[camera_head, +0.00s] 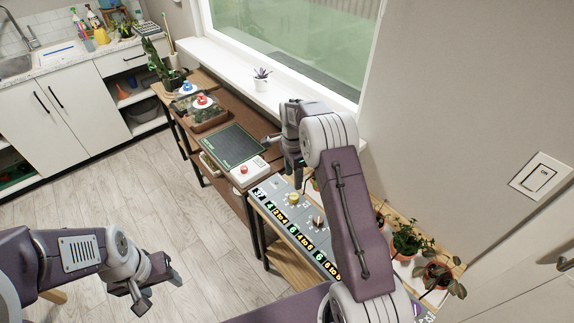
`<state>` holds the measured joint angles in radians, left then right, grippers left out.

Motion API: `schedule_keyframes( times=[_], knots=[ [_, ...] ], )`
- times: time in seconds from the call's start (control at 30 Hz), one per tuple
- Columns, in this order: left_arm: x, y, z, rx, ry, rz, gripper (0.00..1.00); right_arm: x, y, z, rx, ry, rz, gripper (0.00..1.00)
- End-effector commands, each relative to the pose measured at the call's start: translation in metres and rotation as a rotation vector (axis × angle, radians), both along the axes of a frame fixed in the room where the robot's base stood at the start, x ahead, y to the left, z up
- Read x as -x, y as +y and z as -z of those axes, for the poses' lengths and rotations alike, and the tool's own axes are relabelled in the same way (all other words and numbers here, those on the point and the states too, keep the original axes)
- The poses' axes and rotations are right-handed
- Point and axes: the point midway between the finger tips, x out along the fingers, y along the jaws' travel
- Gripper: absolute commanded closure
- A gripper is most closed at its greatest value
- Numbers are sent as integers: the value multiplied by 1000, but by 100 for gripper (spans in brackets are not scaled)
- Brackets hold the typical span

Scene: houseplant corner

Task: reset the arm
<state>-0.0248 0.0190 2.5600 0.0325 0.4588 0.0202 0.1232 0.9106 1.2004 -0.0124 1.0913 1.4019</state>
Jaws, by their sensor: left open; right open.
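My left gripper (153,287) is at the lower left, over the wood floor. It is open and empty, and its arm comes in from the left edge. My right gripper (280,152) is over the shelf by the window, near the green mat and the white box with a red button. It is open, and I see nothing held in it. My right arm comes up from the bottom and hides part of the labelled board and the plants behind it.
A dark green mat (231,144) and a white box (249,172) lie on the brown shelf. A labelled board (290,229) runs below my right arm. Potted plants (438,276) stand at the right. A small plant (262,76) is on the windowsill. The floor (150,200) is clear.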

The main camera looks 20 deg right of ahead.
Motion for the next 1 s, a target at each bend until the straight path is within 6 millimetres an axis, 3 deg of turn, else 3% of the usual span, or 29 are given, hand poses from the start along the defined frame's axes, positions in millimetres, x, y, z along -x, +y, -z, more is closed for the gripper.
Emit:
schedule_keyframes(
  times=[0.2,0.27,0.37,0.5,0.63,0.77,0.9,1.0],
  knots=[
    [0,0,0,0,0,0,44,-2,3,-4,1,-9,-7,45],
    [0,0,0,0,0,0,44,-8,6,-19,5,-40,-15,45],
    [0,0,0,0,0,0,44,-8,18,-60,10,-99,-39,45],
    [0,0,0,0,0,0,44,38,40,-97,4,-114,-121,45],
    [0,0,0,0,0,0,44,94,57,-105,-3,-132,-348,45],
    [0,0,0,0,0,0,44,164,68,-90,-9,-140,-692,45],
    [0,0,0,0,0,0,44,232,69,-56,-18,-118,-1107,45],
    [0,0,0,0,0,0,44,246,69,-42,-16,-116,-1326,45]
  ],
)
